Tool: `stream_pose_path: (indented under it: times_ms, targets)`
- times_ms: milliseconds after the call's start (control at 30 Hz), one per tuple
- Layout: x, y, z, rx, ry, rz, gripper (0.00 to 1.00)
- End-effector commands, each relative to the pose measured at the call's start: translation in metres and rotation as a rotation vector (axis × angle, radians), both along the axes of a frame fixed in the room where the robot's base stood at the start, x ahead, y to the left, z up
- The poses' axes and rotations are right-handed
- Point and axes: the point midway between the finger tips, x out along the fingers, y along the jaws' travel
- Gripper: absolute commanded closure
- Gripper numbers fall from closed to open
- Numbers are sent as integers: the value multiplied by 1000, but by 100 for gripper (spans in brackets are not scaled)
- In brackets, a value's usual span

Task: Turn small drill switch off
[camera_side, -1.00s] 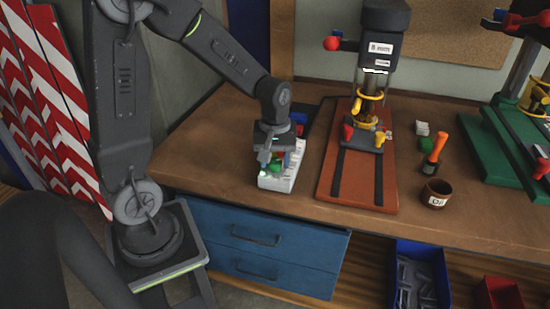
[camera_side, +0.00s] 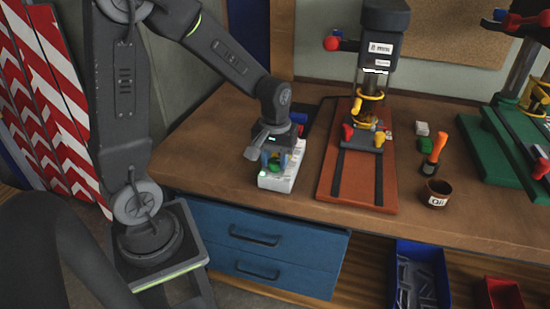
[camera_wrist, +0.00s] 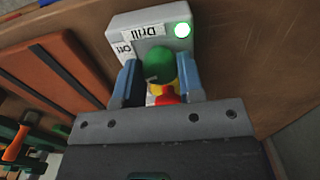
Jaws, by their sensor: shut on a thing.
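The drill switch box (camera_side: 275,183) is a pale box on the bench in the side view, left of the small drill press. In the wrist view the box (camera_wrist: 125,22) bears a "Drill" label, a lit green lamp (camera_wrist: 182,30) and a partly covered label that seems to read "Off". A green knob (camera_wrist: 158,64) with yellow and red parts below it lies between the fingers. My gripper (camera_wrist: 161,80) has its blue fingers shut on the green knob. In the side view my gripper (camera_side: 272,160) is low over the box.
The small drill press (camera_side: 378,45) stands on an orange-brown base (camera_side: 328,190) to the right. Bench space in front of the box is clear.

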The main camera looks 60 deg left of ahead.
Motion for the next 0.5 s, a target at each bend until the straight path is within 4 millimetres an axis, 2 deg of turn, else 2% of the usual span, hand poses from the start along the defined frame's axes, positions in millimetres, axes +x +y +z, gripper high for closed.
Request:
stream_pose_path:
  times_ms: [500]
  targets:
    - [0, 0, 0, -1, 2, -479, 88]
